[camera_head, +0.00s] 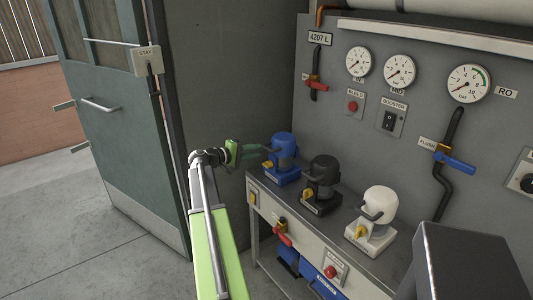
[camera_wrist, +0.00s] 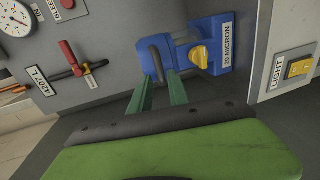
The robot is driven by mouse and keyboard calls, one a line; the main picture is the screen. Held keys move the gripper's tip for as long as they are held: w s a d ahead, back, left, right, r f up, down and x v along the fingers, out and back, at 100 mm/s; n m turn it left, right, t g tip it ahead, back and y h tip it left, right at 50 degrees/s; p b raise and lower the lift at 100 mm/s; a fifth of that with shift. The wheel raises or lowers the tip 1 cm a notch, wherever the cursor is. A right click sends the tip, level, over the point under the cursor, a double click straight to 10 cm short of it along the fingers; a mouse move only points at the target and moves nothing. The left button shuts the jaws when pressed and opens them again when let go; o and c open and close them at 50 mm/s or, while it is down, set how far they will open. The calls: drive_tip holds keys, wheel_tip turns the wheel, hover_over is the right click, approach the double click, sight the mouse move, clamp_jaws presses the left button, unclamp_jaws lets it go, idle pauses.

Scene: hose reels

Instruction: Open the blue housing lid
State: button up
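The blue housing (camera_head: 285,147) stands at the left end of the bench, its domed lid down on its base. In the wrist view the blue housing (camera_wrist: 135,50) shows a dark grey handle (camera_wrist: 157,62), a yellow latch (camera_wrist: 199,56) and a "20 MICRON" label. My gripper (camera_head: 242,151) is just left of the housing, level with its handle. In the wrist view my gripper (camera_wrist: 160,78) has two green fingers spread apart, pointing at the handle. The handle's lower end lies between the fingertips; I cannot tell whether they touch it.
A black housing (camera_head: 322,185) and a white housing (camera_head: 376,215) stand to the right on the bench. Behind is a grey panel with gauges, a red-handled valve (camera_head: 316,83) and a blue-handled valve (camera_head: 455,161). A green door (camera_head: 120,115) is at left. Floor at lower left is clear.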

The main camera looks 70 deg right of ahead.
sight(266, 149)
drive_tip(key=x, duration=0.6)
drive_tip(key=shift+s+d+b, duration=0.1)
drive_tip(key=shift+d+b, duration=0.05)
drive_tip(key=shift+b, duration=0.25)
clamp_jaws()
idle(0.9)
